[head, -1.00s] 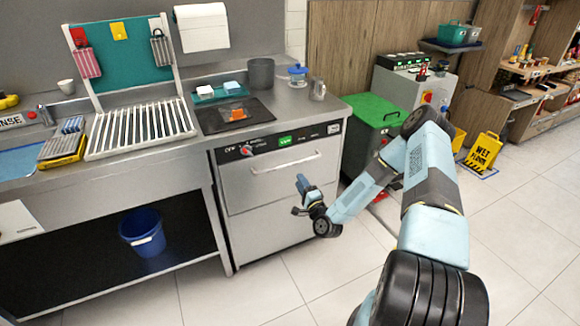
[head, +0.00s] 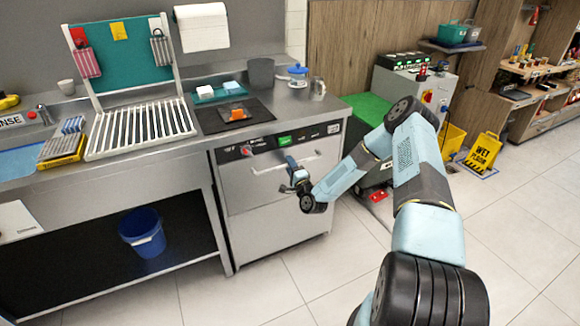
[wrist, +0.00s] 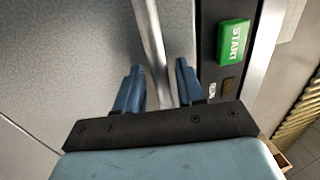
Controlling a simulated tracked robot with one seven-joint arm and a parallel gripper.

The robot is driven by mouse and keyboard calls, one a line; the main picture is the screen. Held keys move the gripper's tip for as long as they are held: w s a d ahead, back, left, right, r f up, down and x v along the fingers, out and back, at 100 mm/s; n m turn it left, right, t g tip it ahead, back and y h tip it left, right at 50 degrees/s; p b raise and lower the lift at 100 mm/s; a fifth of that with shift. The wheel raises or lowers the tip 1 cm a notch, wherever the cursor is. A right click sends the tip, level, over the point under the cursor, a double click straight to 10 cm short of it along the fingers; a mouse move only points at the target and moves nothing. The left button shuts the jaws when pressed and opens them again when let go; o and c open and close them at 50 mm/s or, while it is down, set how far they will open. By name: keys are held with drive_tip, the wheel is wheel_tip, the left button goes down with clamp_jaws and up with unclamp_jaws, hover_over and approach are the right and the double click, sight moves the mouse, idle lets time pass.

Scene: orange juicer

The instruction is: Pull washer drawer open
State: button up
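The washer (head: 262,225) is a steel under-counter machine with its front drawer (head: 245,190) closed, flush with the body. A horizontal bar handle (head: 262,169) runs across the top of the drawer. My gripper (head: 291,164) is at the handle, right of its middle, and hides part of it. In the wrist view my gripper (wrist: 158,82) has its two blue fingers apart. The handle (wrist: 152,40) passes between them with visible gaps, so the gripper is open. I cannot tell how deep the bar sits between the fingers.
A control strip with a green START button (wrist: 233,43) lies just above the handle. A green-lidded bin (head: 366,108) stands right of the washer. A blue bucket (head: 142,232) is under the counter at left. The floor (head: 270,290) before the washer is clear.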

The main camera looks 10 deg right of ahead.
drive_tip(key=shift+c, duration=0.2)
clamp_jaws()
drive_tip(key=shift+s, duration=0.1)
